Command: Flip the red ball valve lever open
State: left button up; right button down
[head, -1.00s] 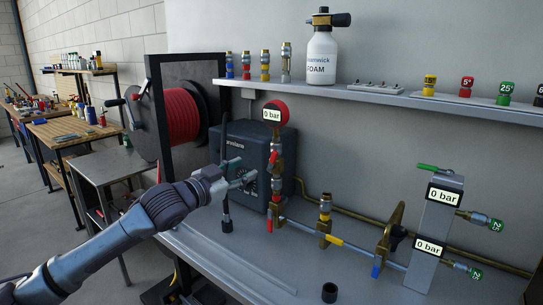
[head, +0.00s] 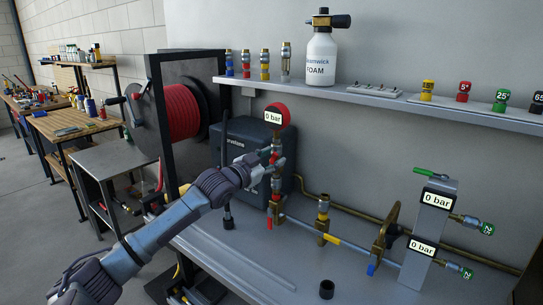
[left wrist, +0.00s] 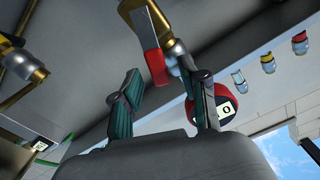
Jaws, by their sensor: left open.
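The red ball valve lever (head: 269,217) hangs beside the brass valve (head: 278,213) low on the upright fitting in the head view. In the left wrist view the red lever (left wrist: 155,65) lies ahead of the fingers, nearer the left-hand one in the picture. My left gripper (head: 277,158) is open at the upper part of the fitting, above the lever, and partly covers the fitting. Its two dark green fingers (left wrist: 165,100) are apart with nothing held between them. I cannot tell whether a finger touches the fitting. My right gripper is not in view.
A red round gauge reading 0 bar (head: 276,117) tops the fitting. A dark box (head: 240,143) stands close behind my gripper. A pipe with a yellow band (head: 331,238) runs right to a grey post (head: 430,225). The front bench is mostly clear.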

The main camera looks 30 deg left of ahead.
pick_arm(q)
grip_shut()
jog(key=shift+a+r+p, duration=0.1)
jog(key=shift+r+p, duration=0.05)
jog(key=shift+p, duration=0.2)
jog(key=n+p, duration=0.1)
jog(key=a+n+p, duration=0.1)
jog(key=shift+w+r+n, duration=0.1)
jog(key=shift+r+n, duration=0.1)
jog(key=shift+n, duration=0.1)
jog(key=shift+a+f+n, duration=0.2)
jog(key=shift+a+n, duration=0.15)
jog(key=shift+n, duration=0.55)
grip_release()
